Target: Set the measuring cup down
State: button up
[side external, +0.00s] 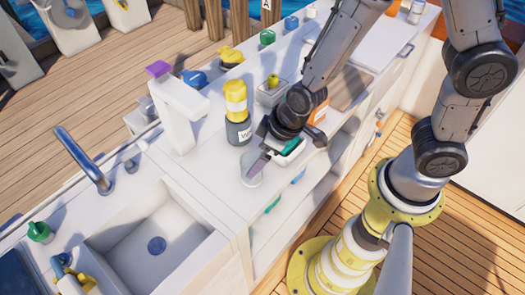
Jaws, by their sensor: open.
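My gripper (265,158) is low over the white counter (212,190), to the right of a dark jar. A small pale, translucent cup (251,176), probably the measuring cup, stands on the counter at the gripper's tip. A purple-grey finger overlaps it in the picture; I cannot tell whether they touch. The gripper is open. The arm hides part of the counter behind it. A green item (291,147) shows beside the gripper, partly covered by it.
A yellow-topped dark jar (238,128) stands close by. Left of it is a white dispenser (177,112) with a purple top. A sink (155,240) with a faucet (85,160) lies front left. A small box (272,94) is behind the arm. The counter's front edge is close.

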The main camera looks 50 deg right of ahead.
jog(key=shift+s+d+r, duration=0.15)
jog(key=shift+s+r, duration=0.15)
jog(key=shift+r, duration=0.35)
jog(key=s+d+r+m+h, duration=0.1)
jog(key=s+d+r+m, duration=0.1)
jog(key=s+d+r, duration=0.4)
jog(key=s+d+r+m+t, duration=0.1)
jog(key=s+d+r+m, duration=0.1)
jog(key=s+d+r, duration=0.5)
notch_tip(320, 180, up, 6)
jog(key=shift+s+d+r+h, duration=0.2)
jog(key=shift+d+h, duration=0.2)
jog(key=shift+d, duration=0.6)
